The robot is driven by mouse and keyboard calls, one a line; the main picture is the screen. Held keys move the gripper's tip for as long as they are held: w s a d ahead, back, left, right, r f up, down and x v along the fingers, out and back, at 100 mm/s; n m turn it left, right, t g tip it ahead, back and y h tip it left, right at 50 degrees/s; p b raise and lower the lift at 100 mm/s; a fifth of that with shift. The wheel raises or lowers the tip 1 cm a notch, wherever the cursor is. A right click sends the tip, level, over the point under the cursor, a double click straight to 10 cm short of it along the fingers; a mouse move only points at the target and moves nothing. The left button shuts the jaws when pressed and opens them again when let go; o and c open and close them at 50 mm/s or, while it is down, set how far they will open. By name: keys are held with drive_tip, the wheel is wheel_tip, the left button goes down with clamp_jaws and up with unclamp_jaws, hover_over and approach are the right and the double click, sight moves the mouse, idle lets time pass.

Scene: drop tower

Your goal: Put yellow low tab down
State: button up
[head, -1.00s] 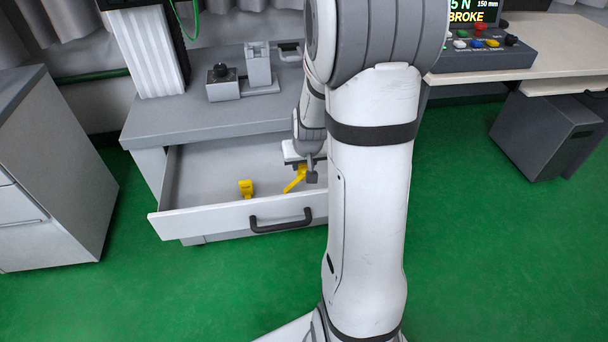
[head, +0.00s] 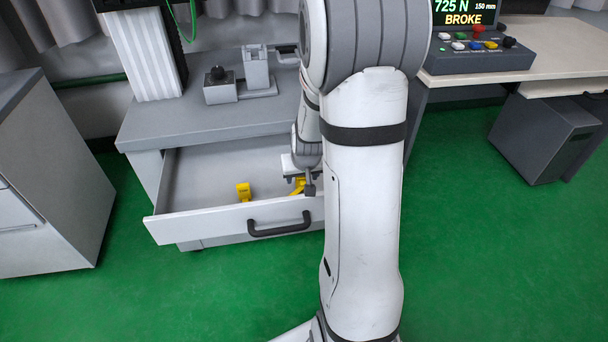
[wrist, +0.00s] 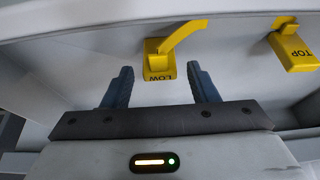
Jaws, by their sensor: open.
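The yellow low tab (wrist: 160,65), lettered LOW, lies in the open drawer. In the wrist view it shows between and just beyond my fingertips, with its slanted arm reaching up to the right. My gripper (wrist: 158,88) is open and nothing is between its pads. In the head view my gripper (head: 302,180) is low over the drawer and partly covers the low tab (head: 297,187). A second yellow tab, lettered TOP (wrist: 295,52), lies apart to the right in the wrist view; in the head view this tab (head: 243,192) is left of my gripper.
The drawer front (head: 215,224) with its dark handle (head: 280,226) stands pulled out of the grey cabinet (head: 210,118). A grey fixture (head: 220,88) stands on the cabinet top. A control box with a screen reading BROKE (head: 463,19) is on the right desk.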

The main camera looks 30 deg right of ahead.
drive_tip(key=p+v, duration=0.4)
drive_tip(key=v, duration=0.7)
drive_tip(key=s+a+r+n+g, duration=0.1)
drive_tip(key=s+a+r, duration=0.2)
drive_tip(key=s+a, duration=0.3)
drive_tip(key=s+a+r+n+g+y, duration=0.1)
drive_tip(key=s+a+r+n+g, duration=0.1)
drive_tip(key=s+a+r, duration=0.2)
drive_tip(key=s+a, duration=0.2)
drive_tip(key=s, duration=0.2)
drive_tip(key=shift+s+a, duration=0.35)
drive_tip(key=shift+s, duration=0.05)
drive_tip(key=shift+r, duration=0.1)
